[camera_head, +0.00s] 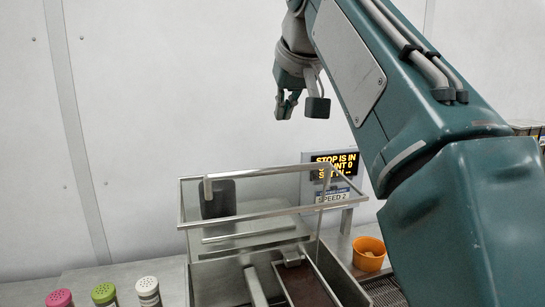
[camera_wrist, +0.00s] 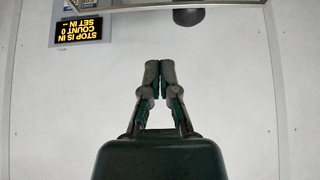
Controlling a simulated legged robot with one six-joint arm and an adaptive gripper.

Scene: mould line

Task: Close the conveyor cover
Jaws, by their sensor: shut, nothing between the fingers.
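The conveyor cover (camera_head: 270,214) is a clear panel in a metal frame, standing raised above the steel conveyor housing (camera_head: 205,285) in the head view. The housing is open below it. A metal frame edge, probably the cover's, crosses the top of the wrist view (camera_wrist: 165,3). My gripper (camera_head: 287,108) is high above the cover, in front of the white wall, and apart from it. In the wrist view its fingers (camera_wrist: 160,68) are drawn together with nothing held. The cover's hinge is not clear.
A display (camera_head: 335,164) reading "STOP IS IN" stands behind the cover's right side. An orange bowl (camera_head: 369,255) sits to the right of the housing. Shakers with pink (camera_head: 59,298), green (camera_head: 104,294) and white (camera_head: 148,287) lids stand at left. Space around my gripper is clear.

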